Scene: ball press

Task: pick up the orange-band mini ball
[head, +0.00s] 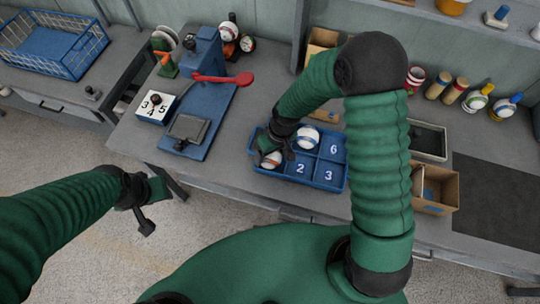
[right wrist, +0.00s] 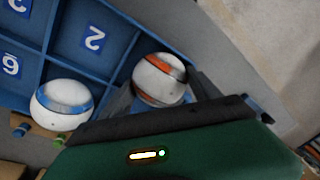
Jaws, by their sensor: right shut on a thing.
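The orange-band mini ball (head: 271,159) is white with an orange stripe and sits at the front-left compartment of the blue numbered tray (head: 327,186). In the right wrist view the ball (right wrist: 160,72) is between the two dark fingers of my right gripper (right wrist: 163,92), which is shut on it. In the head view my right gripper (head: 272,152) comes down over the ball and partly hides it. I cannot tell whether the ball is clear of the tray floor. My left gripper (head: 146,208) hangs at the left, away from the tray; its jaw gap is unclear.
Labels 2, 3 and 6 show in bare compartments. A blue press (head: 207,95) with a red lever (head: 222,79) stands to the left. A cardboard box (head: 437,188) is to the right.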

